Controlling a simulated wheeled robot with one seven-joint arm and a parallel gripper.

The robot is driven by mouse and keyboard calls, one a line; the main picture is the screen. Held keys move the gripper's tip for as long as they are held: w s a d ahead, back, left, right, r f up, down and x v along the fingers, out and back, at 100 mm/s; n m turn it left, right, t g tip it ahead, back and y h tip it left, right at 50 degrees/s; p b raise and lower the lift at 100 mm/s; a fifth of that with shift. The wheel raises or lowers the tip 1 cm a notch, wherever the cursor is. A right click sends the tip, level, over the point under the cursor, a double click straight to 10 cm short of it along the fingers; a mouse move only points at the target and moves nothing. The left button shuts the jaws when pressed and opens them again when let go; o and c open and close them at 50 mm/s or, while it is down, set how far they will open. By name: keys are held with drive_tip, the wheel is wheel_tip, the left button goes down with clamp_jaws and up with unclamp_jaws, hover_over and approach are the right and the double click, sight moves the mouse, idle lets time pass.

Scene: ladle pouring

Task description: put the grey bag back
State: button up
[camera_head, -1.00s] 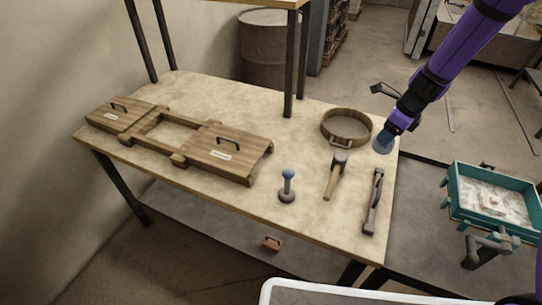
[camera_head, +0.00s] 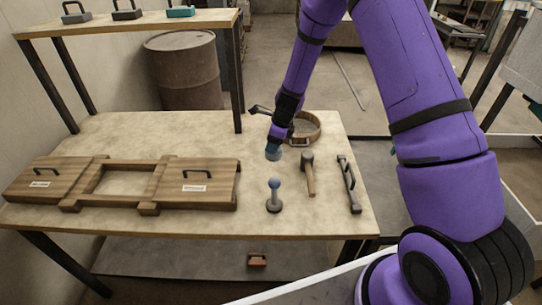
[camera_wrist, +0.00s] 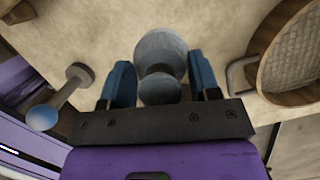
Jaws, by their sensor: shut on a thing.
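The grey bag (camera_head: 273,154) is small, rounded and blue-grey, and hangs below my gripper (camera_head: 277,143) over the back right part of the table. In the wrist view the bag (camera_wrist: 160,52) shows a round body with a narrower knob towards me. The knob sits between the two blue fingers of my gripper (camera_wrist: 162,82), which is shut on it. I cannot tell whether the bag's underside touches the table.
The table (camera_head: 120,130) holds a wooden two-part mould (camera_head: 150,165), a blue-knobbed rammer (camera_head: 274,196), a mallet (camera_head: 309,178), a dark bar tool (camera_head: 350,185) and a round sieve (camera_head: 312,134). A post of the upper shelf (camera_head: 130,22) stands left of my gripper.

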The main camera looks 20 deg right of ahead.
sight(273, 158)
drive_tip(key=shift+f, duration=2.4)
drive_tip(key=shift+d+f, duration=0.1)
drive_tip(key=o, duration=0.9)
drive_tip(key=shift+o, duration=0.2)
